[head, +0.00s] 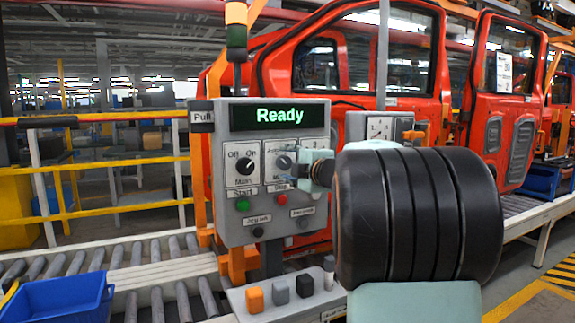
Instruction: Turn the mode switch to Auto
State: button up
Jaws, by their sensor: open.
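The grey control panel (232,185) stands upright left of centre with a lit green "Ready" display (280,116). The mode switch (284,162) is a round dark knob, right of the Main switch (245,166). Its labels are partly hidden, and its pointer is too small to read. My gripper (299,171) is open and empty, just right of and below the mode switch, pointing toward the panel. Contact with the knob cannot be told. My black arm link hides much of the gripper and the area right of the panel.
Below the switches are a green button (242,204), a red button (281,199) and jog knobs. A shelf (285,307) under the panel holds several small blocks. A signal light (236,32) rises above. Red doors (345,55) and a roller conveyor (60,265) stand behind.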

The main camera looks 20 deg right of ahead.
jog(key=s+r, duration=0.1)
jog(key=s, duration=1.1)
jog(key=shift+d, duration=0.3)
